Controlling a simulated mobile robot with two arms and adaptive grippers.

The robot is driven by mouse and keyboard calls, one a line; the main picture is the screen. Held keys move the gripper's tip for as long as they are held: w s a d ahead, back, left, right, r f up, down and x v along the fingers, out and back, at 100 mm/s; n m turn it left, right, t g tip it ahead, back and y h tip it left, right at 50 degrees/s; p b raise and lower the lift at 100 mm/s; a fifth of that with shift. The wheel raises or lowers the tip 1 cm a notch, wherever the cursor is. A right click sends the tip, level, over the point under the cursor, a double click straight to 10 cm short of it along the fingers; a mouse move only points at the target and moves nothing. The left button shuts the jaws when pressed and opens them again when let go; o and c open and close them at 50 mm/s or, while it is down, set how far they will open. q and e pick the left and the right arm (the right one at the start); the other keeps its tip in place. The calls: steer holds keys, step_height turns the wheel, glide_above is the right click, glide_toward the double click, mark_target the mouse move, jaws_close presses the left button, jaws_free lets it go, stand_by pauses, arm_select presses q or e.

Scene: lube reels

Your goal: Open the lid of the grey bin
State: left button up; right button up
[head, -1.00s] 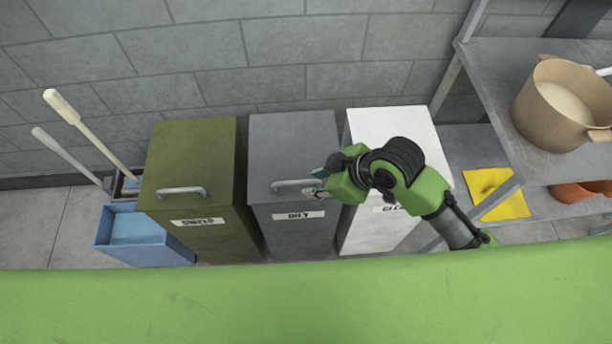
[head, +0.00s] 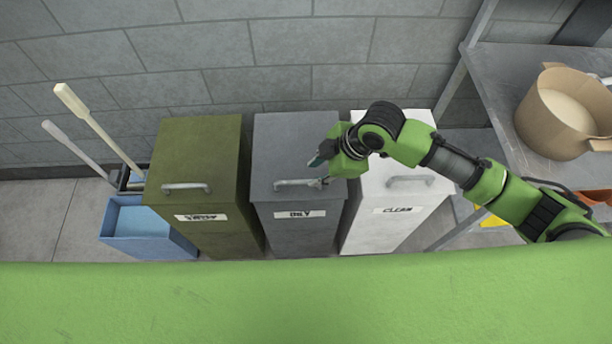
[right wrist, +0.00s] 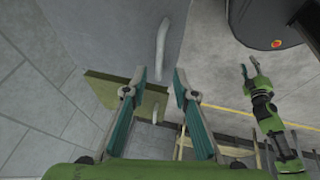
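The grey bin (head: 294,216) stands in the middle of three bins, with an "OILY" label and a bar handle (head: 296,183) on its lid. The lid is shut. My right gripper (head: 319,170) is over the right part of this lid, close to the handle's right end. In the right wrist view its fingers (right wrist: 160,76) are spread with nothing between them. The handle (right wrist: 162,48) shows just beyond the fingertips. I cannot see any contact. My left gripper (right wrist: 248,68) shows only in the right wrist view, with its fingers apart, away from the bins.
An olive bin (head: 206,232) stands left of the grey bin and a white "CLEAN" bin (head: 380,228) right of it, both shut. A wall is behind.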

mark_target(303, 181)
steer(key=x, duration=0.7)
steer(key=shift+p, duration=0.3)
jaws_close()
